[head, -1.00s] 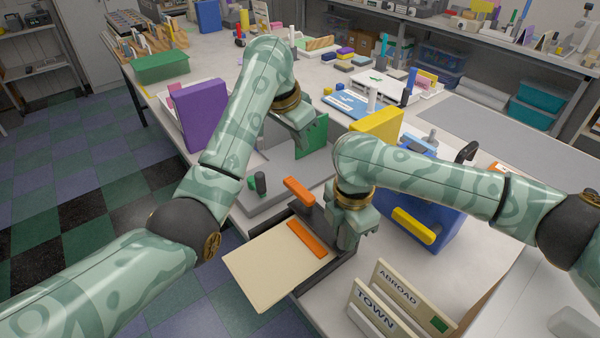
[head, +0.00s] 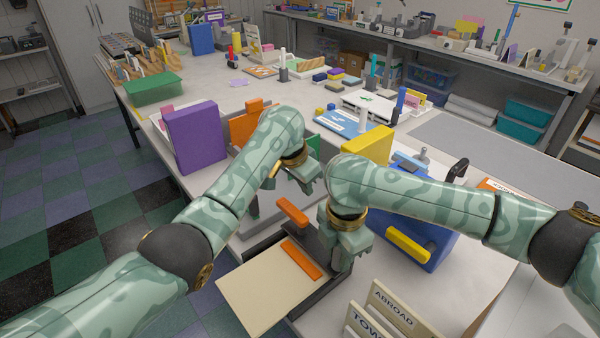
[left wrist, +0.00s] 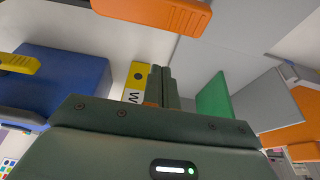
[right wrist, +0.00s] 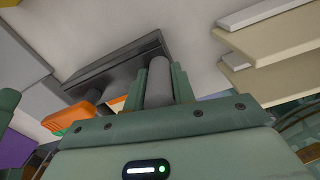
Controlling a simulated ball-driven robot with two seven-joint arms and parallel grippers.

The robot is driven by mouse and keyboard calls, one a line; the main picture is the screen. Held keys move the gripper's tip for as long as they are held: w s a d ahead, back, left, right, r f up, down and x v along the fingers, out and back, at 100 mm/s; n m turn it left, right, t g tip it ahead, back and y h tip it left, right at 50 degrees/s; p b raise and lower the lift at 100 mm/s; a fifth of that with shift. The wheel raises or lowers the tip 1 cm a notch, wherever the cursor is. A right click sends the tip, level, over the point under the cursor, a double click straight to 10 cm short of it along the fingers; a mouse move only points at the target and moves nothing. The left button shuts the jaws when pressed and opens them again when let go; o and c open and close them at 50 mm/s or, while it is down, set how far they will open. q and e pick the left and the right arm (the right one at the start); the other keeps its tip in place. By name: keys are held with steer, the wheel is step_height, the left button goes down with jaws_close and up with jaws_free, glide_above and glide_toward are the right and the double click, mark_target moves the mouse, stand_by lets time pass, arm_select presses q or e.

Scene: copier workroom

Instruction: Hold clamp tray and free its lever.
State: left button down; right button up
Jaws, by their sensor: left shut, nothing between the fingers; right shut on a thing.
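The clamp tray (head: 318,293) is a dark grey tray holding cream sheets (head: 262,292), with an orange bar (head: 302,260) lying across them. Its orange lever (head: 292,211) stands raised behind the bar; it also shows at the top of the left wrist view (left wrist: 150,10). My right gripper (head: 343,266) is shut on a grey cylindrical post (right wrist: 158,82) at the dark tray's edge. My left gripper (head: 308,190) is shut and empty, just behind and above the lever, apart from it. Its closed fingers (left wrist: 162,85) show in the left wrist view.
A blue box (head: 430,250) with a yellow handle (head: 408,245) stands close right of my right gripper. Signboards marked ABROAD (head: 395,305) stand in front. A purple binder (head: 195,138) and an orange one (head: 246,122) stand at the left. A green panel (left wrist: 212,100) is near my left gripper.

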mark_target(284, 203)
arm_select(q)
steer(key=shift+s+a+f, duration=0.2)
steer(key=shift+s+a, duration=0.5)
steer(key=shift+s+a+f, duration=0.15)
steer(key=shift+s+a, duration=0.5)
steer(key=shift+s+a+n, duration=0.15)
steer(key=shift+a+n, duration=0.1)
steer(key=shift+n, duration=0.45)
steer(key=shift+s+a+n+t+y, duration=0.25)
steer(key=shift+a+n+t+y, duration=0.05)
steer(key=shift+n, duration=0.4)
steer(key=shift+s+a, duration=0.7)
steer(key=shift+s, duration=0.55)
steer(key=shift+s+a, duration=0.15)
steer(key=shift+s, duration=0.65)
steer(key=shift+s+a, duration=0.2)
steer(key=shift+s, duration=0.7)
